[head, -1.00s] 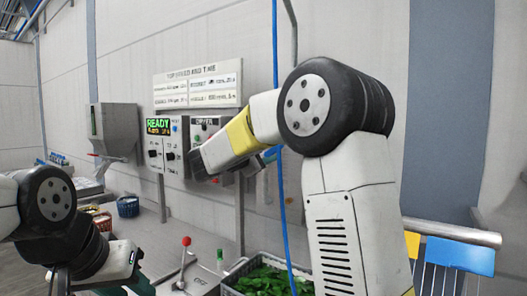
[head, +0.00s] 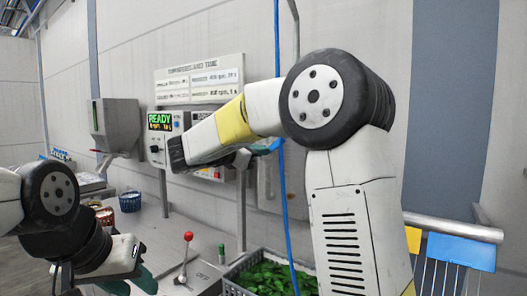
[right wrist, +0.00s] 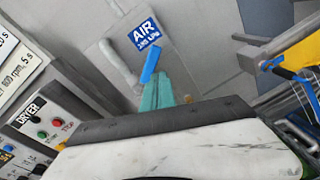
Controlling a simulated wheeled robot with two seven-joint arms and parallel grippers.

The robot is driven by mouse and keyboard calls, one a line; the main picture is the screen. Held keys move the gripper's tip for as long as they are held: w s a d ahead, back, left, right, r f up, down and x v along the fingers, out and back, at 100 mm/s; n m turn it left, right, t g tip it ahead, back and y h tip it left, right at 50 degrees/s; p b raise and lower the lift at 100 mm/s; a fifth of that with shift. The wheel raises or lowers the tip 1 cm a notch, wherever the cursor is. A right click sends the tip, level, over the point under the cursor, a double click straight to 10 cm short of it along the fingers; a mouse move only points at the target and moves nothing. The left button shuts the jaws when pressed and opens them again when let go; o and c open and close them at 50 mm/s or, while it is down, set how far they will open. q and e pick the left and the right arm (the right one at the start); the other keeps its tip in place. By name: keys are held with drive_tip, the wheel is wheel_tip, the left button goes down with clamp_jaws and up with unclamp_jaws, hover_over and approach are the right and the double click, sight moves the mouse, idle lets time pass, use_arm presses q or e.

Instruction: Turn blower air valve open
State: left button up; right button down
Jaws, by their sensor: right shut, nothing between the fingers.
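The blower air valve's blue handle (right wrist: 151,64) shows in the right wrist view, below a blue AIR sign (right wrist: 145,34) on a grey wall plate. My right gripper (right wrist: 157,82) has teal fingers, shut and empty, with their tips right at the handle's lower end; I cannot tell whether they touch it. In the head view a small blue piece (head: 270,147) shows behind my right forearm, which hides most of the valve area and the right gripper's fingers. My left gripper (head: 130,284) is low at the left, its teal fingers apart and empty.
The dryer panel (right wrist: 40,122) with buttons is left of my right gripper. A READY control box (head: 160,124) stands on the wall. A red-knobbed lever (head: 187,250) and a crate of greens (head: 235,288) are below. A blue hose (head: 282,200) hangs beside my right arm.

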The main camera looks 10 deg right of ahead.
drive_tip(key=w+d+f+n+g, duration=0.2)
drive_tip(key=d+f+n+g, duration=0.15)
drive_tip(key=d+n, duration=0.5)
drive_tip(key=shift+n+t+y, duration=0.25)
drive_tip(key=shift+n+y, duration=0.05)
drive_tip(key=shift+n, duration=0.45)
drive_tip(key=shift+w+a+r, duration=0.5)
drive_tip(key=shift+a+r, duration=0.25)
drive_tip(key=shift+a, duration=0.05)
drive_tip(key=shift+w+a+r, duration=0.5)
drive_tip(key=shift+a+r, duration=0.2)
drive_tip(key=shift+a, duration=0.1)
